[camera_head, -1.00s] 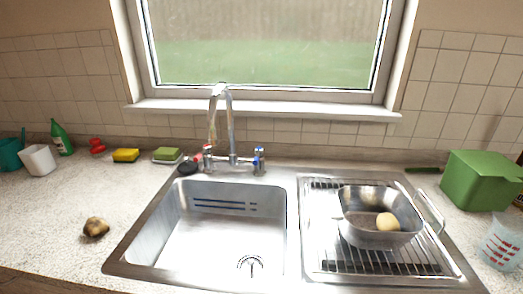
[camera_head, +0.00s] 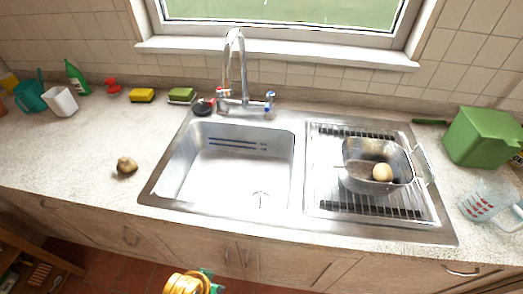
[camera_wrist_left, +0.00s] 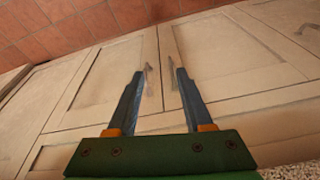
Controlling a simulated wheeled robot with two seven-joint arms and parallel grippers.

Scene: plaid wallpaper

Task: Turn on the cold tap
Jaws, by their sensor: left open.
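The cold tap (camera_head: 270,103), marked blue, is the right-hand handle at the base of the chrome faucet (camera_head: 236,65) behind the sink. The hot tap (camera_head: 222,95), marked red, is on the left. The spout arches up and over the sink basin (camera_head: 225,165); I see no water running from it. My left gripper (camera_wrist_left: 160,74) is open and empty in the left wrist view, its two dark fingers apart in front of the cabinet doors, well away from the taps. My right gripper is not in view.
A green box (camera_head: 480,137) and a measuring jug (camera_head: 485,203) stand farther right. Another potato (camera_head: 127,165) is on the left counter.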

